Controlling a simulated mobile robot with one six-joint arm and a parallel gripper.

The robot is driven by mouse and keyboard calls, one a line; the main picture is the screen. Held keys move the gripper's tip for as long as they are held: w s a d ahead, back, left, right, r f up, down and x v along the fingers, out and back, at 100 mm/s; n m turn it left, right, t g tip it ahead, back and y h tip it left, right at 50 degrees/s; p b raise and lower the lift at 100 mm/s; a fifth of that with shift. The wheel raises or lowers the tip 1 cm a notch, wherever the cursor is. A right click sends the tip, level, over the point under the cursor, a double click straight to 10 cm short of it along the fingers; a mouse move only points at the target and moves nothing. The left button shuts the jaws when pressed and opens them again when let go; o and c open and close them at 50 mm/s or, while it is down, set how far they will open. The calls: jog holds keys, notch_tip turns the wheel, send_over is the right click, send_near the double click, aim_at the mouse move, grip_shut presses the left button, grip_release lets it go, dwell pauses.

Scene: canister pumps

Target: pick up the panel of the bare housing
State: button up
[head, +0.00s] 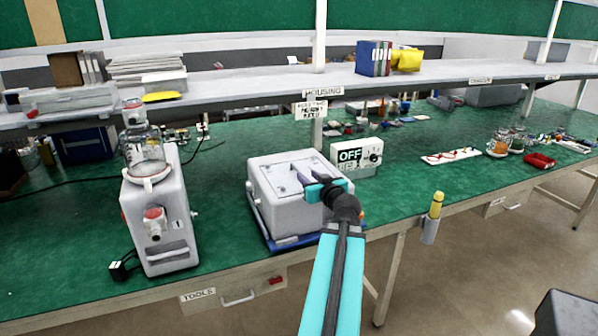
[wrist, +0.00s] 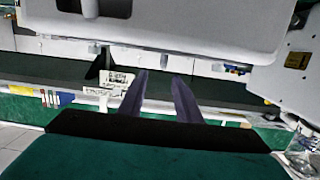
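The bare housing (head: 288,215) is a grey-white box on a blue base on the green bench, left of centre in the head view. Its panel (head: 276,173) is a flat pale plate on top, with small dark marks. My gripper (head: 308,177) is over the right part of the housing top, its dark fingers spread apart. In the wrist view my gripper (wrist: 160,88) is open, with only the background between its fingers. A large pale surface fills the top of that view; I cannot tell whether it is the housing or its panel.
A white pump with a clear canister (head: 160,215) stands to the left. A control box reading OFF (head: 350,155) stands close behind and right of the housing. A shelf (head: 230,90) runs above the bench. The bench right of the control box is partly clear.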

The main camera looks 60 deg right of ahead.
aim_at(296, 167)
jog(key=shift+p+x, duration=0.7)
jog(key=shift+x, duration=2.25)
jog(key=shift+p+x, duration=1.15)
jog(key=shift+x, duration=0.55)
jog(key=shift+w+d+f, duration=0.1)
jog(key=shift+w+d, duration=0.05)
jog(key=shift+w, duration=0.3)
jog(key=shift+w+d+f, duration=0.1)
jog(key=shift+w+d, duration=0.1)
jog(key=shift+w, duration=0.25)
grip_shut()
